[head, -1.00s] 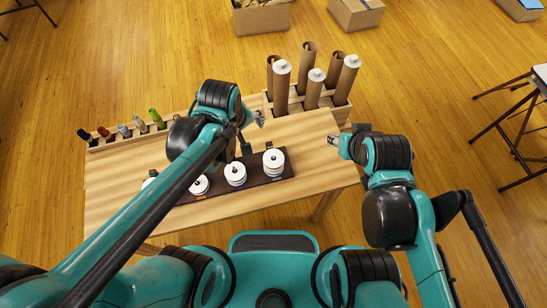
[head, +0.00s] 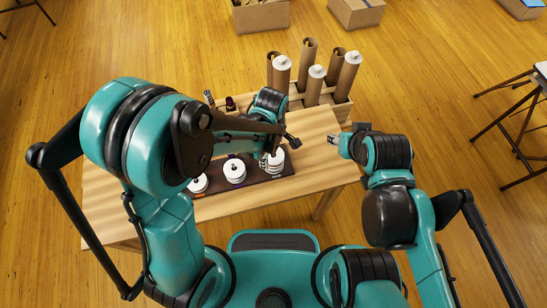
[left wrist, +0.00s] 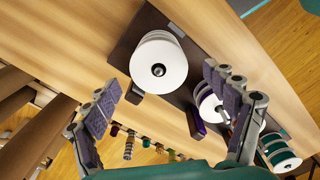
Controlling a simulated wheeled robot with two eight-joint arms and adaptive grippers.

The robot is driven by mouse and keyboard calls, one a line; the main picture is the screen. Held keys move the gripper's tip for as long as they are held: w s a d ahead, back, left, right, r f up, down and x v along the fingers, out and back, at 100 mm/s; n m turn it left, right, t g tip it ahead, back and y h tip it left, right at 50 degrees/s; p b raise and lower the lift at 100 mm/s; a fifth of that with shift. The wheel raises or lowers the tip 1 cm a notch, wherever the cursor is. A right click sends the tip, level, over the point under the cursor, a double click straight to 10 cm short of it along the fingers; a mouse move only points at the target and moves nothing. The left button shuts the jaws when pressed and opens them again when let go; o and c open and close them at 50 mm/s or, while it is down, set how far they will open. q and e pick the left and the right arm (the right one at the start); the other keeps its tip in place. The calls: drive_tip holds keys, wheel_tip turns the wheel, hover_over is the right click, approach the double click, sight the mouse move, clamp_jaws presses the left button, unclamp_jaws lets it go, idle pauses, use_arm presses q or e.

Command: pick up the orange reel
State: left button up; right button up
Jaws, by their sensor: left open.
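White-flanged reels stand in a row on a dark board (head: 216,181) on the table. The right-hand reel (head: 275,162) also shows in the left wrist view (left wrist: 158,65), ahead of my left gripper's spread fingers. A middle reel (head: 235,171) and a left reel (head: 197,184) stand beside it. The flanges hide most of the windings, so I cannot tell which reel is orange. My left gripper (head: 266,159) is open and empty, close to the right-hand reel; its fingers also show in the left wrist view (left wrist: 163,82). My right gripper (head: 333,140) is above the table's right side; its fingers are too small to read.
The bare tabletop (head: 318,122) is clear at the right. Cardboard boxes (head: 262,18) lie on the floor beyond.

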use_arm(q)
wheel_tip(320, 180, down, 2)
drive_tip(key=shift+f, duration=0.2)
drive_tip(key=shift+r, duration=0.1)
use_arm(e)
drive_tip(key=shift+f, duration=0.5)
use_arm(q)
drive_tip(key=c, duration=1.1)
drive_tip(key=shift+r, duration=0.1)
wheel_tip(320, 180, up, 4)
drive_tip(key=shift+r+p, duration=0.2)
drive_tip(key=shift+p, duration=0.75)
drive_tip(key=s+d+r+p, duration=0.1)
drive_tip(key=s+d+r, duration=0.1)
drive_tip(key=d, duration=0.1)
drive_tip(key=s+d+r+p, duration=0.1)
drive_tip(key=s+d+r, duration=0.1)
drive_tip(key=d, duration=0.1)
drive_tip(key=s+d+r+p, duration=0.1)
drive_tip(key=s+d+r, duration=0.1)
drive_tip(key=d, duration=0.2)
drive_tip(key=shift+r, duration=0.2)
use_arm(e)
wheel_tip(320, 180, up, 5)
drive_tip(key=shift+r, duration=0.1)
